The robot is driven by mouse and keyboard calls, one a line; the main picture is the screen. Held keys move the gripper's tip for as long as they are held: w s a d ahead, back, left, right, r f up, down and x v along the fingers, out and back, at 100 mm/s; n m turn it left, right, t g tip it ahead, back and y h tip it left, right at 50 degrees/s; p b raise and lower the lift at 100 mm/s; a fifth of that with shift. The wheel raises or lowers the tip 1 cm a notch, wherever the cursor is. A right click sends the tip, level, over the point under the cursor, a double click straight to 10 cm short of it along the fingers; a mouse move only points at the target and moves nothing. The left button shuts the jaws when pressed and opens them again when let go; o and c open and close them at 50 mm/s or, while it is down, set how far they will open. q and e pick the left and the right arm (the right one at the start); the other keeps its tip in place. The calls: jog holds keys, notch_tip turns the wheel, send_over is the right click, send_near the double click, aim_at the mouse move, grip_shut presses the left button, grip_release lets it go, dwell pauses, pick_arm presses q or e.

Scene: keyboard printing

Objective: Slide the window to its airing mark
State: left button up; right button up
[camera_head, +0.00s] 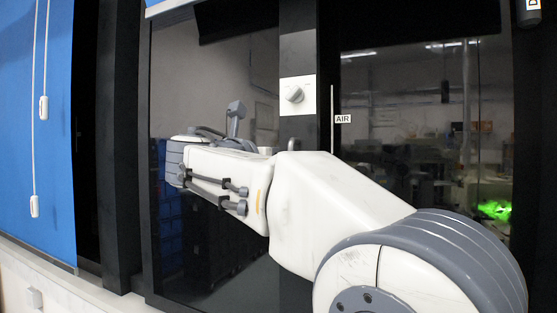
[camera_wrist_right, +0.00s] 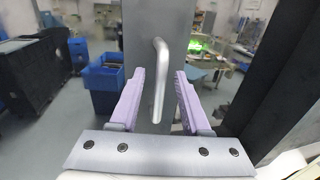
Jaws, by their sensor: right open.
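The window has dark-framed glass panes, with the left pane (camera_head: 215,85) and a grey upright stile (camera_head: 298,55) at its right side. A white AIR label (camera_head: 343,119) sits beside a thin white vertical line (camera_head: 332,105), right of the stile. A silver bar handle (camera_wrist_right: 160,60) stands on the grey stile in the right wrist view. My right gripper (camera_wrist_right: 160,76) is open, its two lilac fingers on either side of the handle, with visible gaps. In the head view my right arm covers the gripper and most of the handle. My left gripper is out of view.
A white plate with a round knob (camera_head: 295,94) is on the stile above my arm. A blue blind (camera_head: 35,120) with hanging cords is at the left, above a pale sill (camera_head: 60,282). A dark frame post (camera_wrist_right: 290,75) stands right of the gripper.

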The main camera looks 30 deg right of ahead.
jog(key=b+v, duration=0.1)
jog(key=v, duration=0.8)
jog(key=shift+b, duration=0.4)
jog(key=a+f+m+y, duration=0.1)
jog(key=a+f+y, duration=0.4)
jog(key=f, duration=0.8)
jog(key=a+f+m+y, duration=0.1)
jog(key=a+f+y, duration=0.4)
jog(key=f, duration=0.8)
jog(key=s+a+f+m+g+y, duration=0.3)
jog(key=s+a+f+m, duration=0.3)
jog(key=s+f, duration=0.4)
jog(key=s+a+f+m+g+y, duration=0.3)
jog(key=s+a+f+m+y, duration=0.2)
jog(key=s+f, duration=0.6)
jog(key=shift+a+f+m, duration=0.2)
jog(key=shift+a+m, duration=0.2)
jog(key=shift+m, duration=0.6)
